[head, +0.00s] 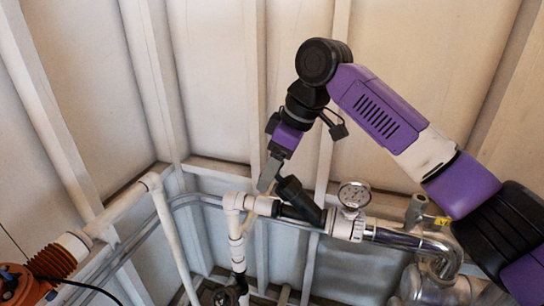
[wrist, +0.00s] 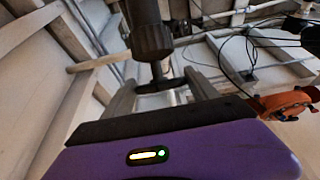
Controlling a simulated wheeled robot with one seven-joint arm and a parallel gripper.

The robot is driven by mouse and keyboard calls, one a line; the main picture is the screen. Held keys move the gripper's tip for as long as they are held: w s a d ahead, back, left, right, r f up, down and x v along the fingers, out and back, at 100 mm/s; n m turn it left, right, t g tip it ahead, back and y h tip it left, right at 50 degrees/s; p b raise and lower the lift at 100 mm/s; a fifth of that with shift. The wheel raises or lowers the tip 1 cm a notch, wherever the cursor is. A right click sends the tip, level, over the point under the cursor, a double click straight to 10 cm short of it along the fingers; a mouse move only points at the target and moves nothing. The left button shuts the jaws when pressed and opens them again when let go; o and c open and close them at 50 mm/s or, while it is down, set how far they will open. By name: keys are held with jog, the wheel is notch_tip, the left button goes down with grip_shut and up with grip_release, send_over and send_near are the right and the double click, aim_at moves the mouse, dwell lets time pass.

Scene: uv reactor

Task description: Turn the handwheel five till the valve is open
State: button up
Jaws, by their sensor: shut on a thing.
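The handwheel I take to be five is a dark flat piece (wrist: 162,86) seen nearly edge-on between my fingers in the wrist view. A short stem joins it to a thick black valve body (wrist: 150,35). In the head view this black body (head: 303,203) slants up from the white and black pipe. My gripper (head: 271,176) reaches down to its upper end from the left arm link, and it is shut on the handwheel, with one grey finger on each side (wrist: 158,82). No number shows. The valve's inner state cannot be seen.
A round pressure gauge (head: 354,195) stands just right of the valve. A chrome pipe (head: 410,240) bends down farther right, near a small yellow-tagged fitting (head: 441,220). A white pipe elbow (head: 233,203) is close on the left. An orange device (head: 18,285) with a cable sits lower left.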

dwell(0.3)
jog(key=o, duration=1.3)
jog(key=shift+b+v, duration=0.55)
jog(key=shift+v, duration=3.4)
jog(key=shift+d, duration=0.1)
